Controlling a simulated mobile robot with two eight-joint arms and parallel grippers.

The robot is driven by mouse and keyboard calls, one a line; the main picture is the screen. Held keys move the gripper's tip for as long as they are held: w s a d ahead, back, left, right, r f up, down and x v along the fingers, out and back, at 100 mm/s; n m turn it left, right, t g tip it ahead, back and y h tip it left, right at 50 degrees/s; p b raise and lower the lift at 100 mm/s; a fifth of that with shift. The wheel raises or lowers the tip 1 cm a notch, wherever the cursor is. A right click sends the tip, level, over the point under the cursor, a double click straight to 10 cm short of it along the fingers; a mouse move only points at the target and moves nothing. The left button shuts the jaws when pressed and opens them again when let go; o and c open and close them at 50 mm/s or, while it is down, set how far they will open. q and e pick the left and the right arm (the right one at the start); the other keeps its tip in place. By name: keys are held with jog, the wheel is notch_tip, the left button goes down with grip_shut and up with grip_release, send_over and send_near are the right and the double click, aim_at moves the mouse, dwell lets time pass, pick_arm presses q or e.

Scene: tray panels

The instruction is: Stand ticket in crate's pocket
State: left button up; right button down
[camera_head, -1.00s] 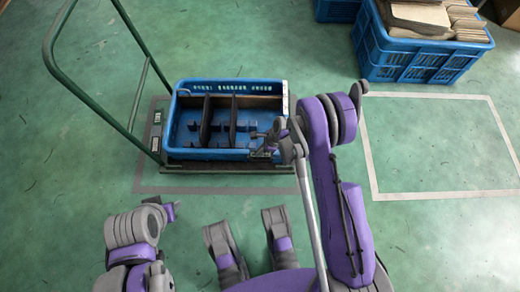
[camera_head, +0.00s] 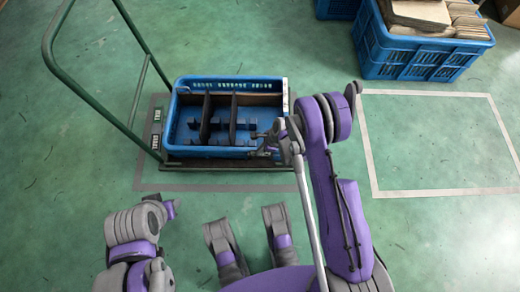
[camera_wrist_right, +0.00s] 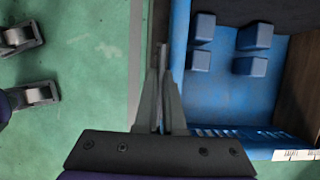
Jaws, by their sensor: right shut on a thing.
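The blue crate (camera_head: 215,154) sits on a flat green cart, with dark dividers across its inside. My right gripper (camera_head: 262,141) is at the crate's front right corner. In the right wrist view its fingers (camera_wrist_right: 160,95) point along the crate's blue wall (camera_wrist_right: 179,50) and are shut on a thin grey piece seen edge-on, likely the ticket (camera_wrist_right: 162,58). I cannot make the ticket out in the head view. A pocket is not clearly distinguishable. My left gripper (camera_head: 171,208) is low at the left, away from the crate, and its jaws are unclear.
The cart's green handle (camera_head: 62,75) rises at the left. A second blue crate (camera_head: 420,62) holding brown cardboard stands at the upper right. A pale marked rectangle (camera_head: 440,145) on the right floor is empty. A white label (camera_wrist_right: 296,155) is on the crate in the right wrist view.

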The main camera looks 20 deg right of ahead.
jog(key=c, duration=1.5)
grip_release()
jog(key=shift+f, duration=0.35)
jog(key=o, duration=0.6)
jog(key=shift+c, duration=0.2)
jog(key=shift+r, duration=0.1)
jog(key=p+v, duration=0.3)
jog(key=v, duration=0.7)
jog(key=shift+s+d+r, duration=0.15)
jog(key=shift+d+r, duration=0.05)
jog(key=shift+r, duration=0.1)
